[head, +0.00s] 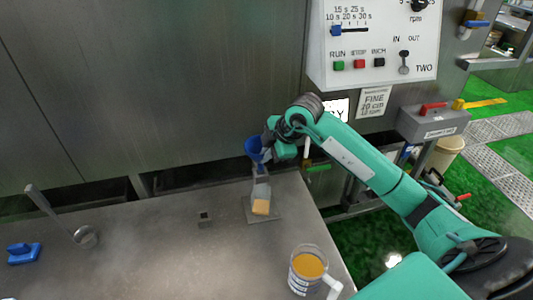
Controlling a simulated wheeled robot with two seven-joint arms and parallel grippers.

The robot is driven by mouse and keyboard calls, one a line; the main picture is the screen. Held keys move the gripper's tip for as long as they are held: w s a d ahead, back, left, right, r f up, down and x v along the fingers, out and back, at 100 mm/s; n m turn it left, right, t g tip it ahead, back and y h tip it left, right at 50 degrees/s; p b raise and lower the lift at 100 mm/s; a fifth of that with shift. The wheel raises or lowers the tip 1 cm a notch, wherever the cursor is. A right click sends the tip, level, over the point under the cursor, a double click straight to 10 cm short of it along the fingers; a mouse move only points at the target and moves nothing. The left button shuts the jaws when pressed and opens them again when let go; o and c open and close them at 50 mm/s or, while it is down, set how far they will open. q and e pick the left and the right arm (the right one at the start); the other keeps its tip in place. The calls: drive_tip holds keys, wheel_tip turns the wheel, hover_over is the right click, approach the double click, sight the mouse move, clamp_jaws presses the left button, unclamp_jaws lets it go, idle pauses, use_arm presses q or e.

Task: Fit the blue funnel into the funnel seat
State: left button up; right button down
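The blue funnel (252,147) is in the head view, above the back part of the grey bench. My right gripper (264,154) is at the funnel's right side and appears shut on it; the fingers are small and partly hidden by the wrist. Below the funnel, a clear vessel (262,190) with tan contents stands on a square plate (249,215). I cannot tell whether the funnel's lower end touches the vessel. Which part is the funnel seat is not clear from this view. My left gripper is not in view.
A mug of orange liquid (308,267) stands at the bench's front right. A long-handled ladle (84,236) and a blue object (24,253) lie at left. A small square fitting (205,217) is mid-bench. A control panel (372,42) is above my arm.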

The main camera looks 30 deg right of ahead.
drive_tip(key=shift+f+b, duration=1.55)
drive_tip(key=shift+f, duration=0.6)
drive_tip(key=c, duration=1.6)
unclamp_jaws()
drive_tip(key=shift+b+v, duration=1.85)
drive_tip(key=shift+v, duration=5.05)
drive_tip(key=shift+s, duration=0.1)
drive_tip(key=shift+f, duration=0.1)
